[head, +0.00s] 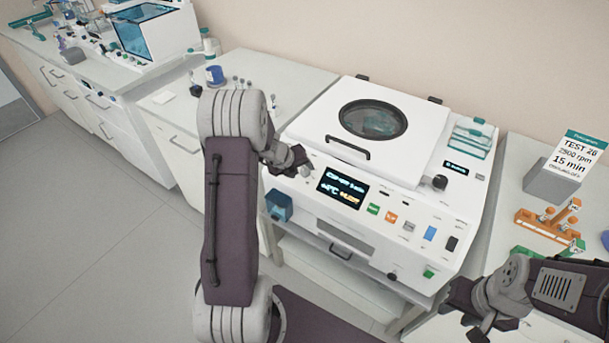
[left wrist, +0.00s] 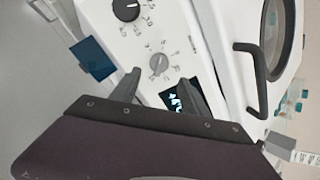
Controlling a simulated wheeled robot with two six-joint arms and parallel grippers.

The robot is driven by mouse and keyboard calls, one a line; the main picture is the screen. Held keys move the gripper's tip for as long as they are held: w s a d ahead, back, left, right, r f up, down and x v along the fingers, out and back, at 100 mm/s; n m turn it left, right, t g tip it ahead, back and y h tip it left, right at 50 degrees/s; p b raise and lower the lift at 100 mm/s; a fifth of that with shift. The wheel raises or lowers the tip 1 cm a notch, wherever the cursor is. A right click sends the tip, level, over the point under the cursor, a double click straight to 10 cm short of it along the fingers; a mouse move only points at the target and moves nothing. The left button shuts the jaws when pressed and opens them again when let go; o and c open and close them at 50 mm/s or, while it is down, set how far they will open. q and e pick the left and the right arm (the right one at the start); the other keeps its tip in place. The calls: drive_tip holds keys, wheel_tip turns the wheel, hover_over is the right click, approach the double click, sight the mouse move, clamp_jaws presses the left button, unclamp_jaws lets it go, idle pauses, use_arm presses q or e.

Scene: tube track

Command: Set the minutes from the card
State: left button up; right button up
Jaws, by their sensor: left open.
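The card (head: 573,152) stands at the right and reads TEST 26, a rpm line that looks like 2500, and 15 min. The white centrifuge (head: 400,177) has a dark display (head: 342,188) with small lit text I cannot read reliably. In the left wrist view a grey round dial (left wrist: 160,65) with marks around it lies just beyond my left fingertips, roughly between them. A black dial (left wrist: 126,10) is beyond it. My left gripper (left wrist: 157,84) is open, apart from the grey dial as far as I can see. My right gripper (head: 483,325) is low at the right, its jaws unclear.
The centrifuge's lid with a round window (head: 373,119) is closed, with a dark handle (head: 348,148). A blue box (head: 279,205) sits at the panel's left end. Orange and green racks (head: 548,222) lie on the right counter. Open floor is at the left.

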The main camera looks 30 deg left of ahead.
sight(304, 173)
use_arm(q)
drive_tip(key=x, duration=0.4)
drive_tip(key=shift+w+a+f+b, duration=0.15)
drive_tip(key=shift+a+f+b, duration=0.2)
drive_tip(key=shift+d+r, duration=0.15)
drive_tip(key=shift+d, duration=0.05)
drive_tip(key=shift+a, duration=0.1)
clamp_jaws()
use_arm(e)
drive_tip(key=shift+a+f, duration=0.3)
drive_tip(key=shift+f, duration=0.2)
use_arm(q)
drive_tip(key=shift+m, duration=0.3)
